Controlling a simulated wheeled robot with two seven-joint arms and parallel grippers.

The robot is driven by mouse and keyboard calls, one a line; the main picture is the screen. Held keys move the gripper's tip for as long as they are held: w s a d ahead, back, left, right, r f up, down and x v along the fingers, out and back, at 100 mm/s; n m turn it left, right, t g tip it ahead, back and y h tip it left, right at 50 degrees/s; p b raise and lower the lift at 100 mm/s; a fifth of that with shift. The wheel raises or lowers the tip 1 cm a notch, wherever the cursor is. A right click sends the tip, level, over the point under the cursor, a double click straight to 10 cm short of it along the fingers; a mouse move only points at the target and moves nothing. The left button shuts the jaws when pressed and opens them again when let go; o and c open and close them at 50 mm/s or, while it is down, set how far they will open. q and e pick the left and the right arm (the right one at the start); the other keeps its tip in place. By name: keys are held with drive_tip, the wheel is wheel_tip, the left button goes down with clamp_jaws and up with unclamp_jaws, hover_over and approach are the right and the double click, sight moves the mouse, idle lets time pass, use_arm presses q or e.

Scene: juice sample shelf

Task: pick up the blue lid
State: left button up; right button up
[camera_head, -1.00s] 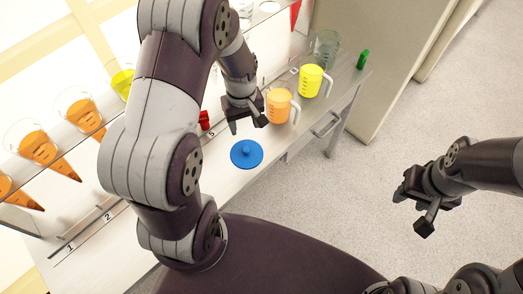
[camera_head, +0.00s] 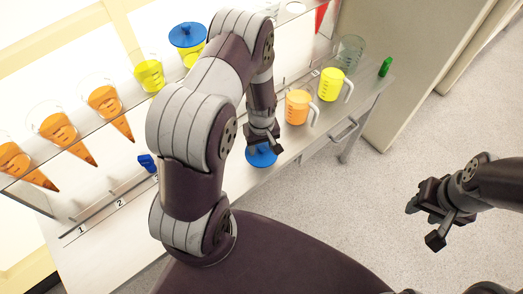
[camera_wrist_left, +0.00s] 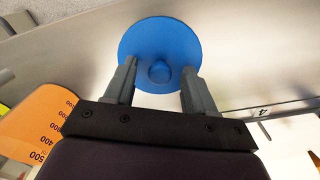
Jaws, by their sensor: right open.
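The blue lid (camera_head: 261,158), a flat disc with a small round knob, lies on the bench top near its front edge. In the head view my left gripper (camera_head: 263,143) hangs over it and hides part of it. In the left wrist view the whole lid (camera_wrist_left: 158,35) shows. The fingers of my left gripper (camera_wrist_left: 158,78) are apart, with the knob between their tips and a gap on each side. My right gripper (camera_head: 437,220) is open and empty over the floor on the right.
An orange jug (camera_head: 297,107) and a yellow jug (camera_head: 331,85) stand right of the lid. Another blue lid (camera_head: 187,34) sits on a yellow vessel on the shelf. Several orange cones (camera_head: 105,101) hang at left. A green object (camera_head: 385,67) is at the far end.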

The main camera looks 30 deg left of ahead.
use_arm(q)
clamp_jaws()
